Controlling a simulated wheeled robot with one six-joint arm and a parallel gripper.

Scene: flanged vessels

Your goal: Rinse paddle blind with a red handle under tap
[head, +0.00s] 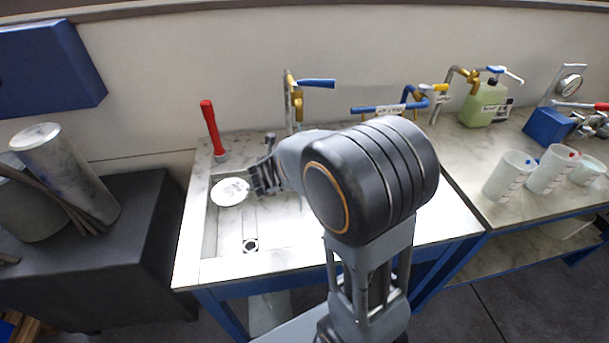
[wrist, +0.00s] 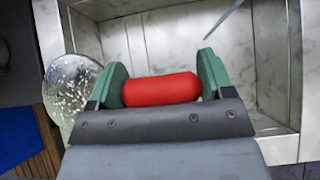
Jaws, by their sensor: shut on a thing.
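My gripper (head: 262,178) is over the left part of the sink (head: 212,235). In the wrist view its green fingers (wrist: 162,78) are shut on the red handle (wrist: 160,90) of the paddle blind. The blind's round pale disc (head: 230,191) shows left of the gripper over the sink. In the wrist view the disc (wrist: 72,92) is speckled with white spots or drops. The brass tap (head: 297,103) with a blue lever (head: 317,83) stands behind the sink, to the right of the disc. No water stream can be made out. My arm hides the sink's right part.
Another red-handled tool (head: 209,128) stands at the sink's back left corner. A blue pipe (head: 385,108) runs behind my arm. A green jug (head: 486,103) and white beakers (head: 511,174) stand on the right bench. A dark cabinet (head: 120,250) with a grey cylinder (head: 65,172) is at left.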

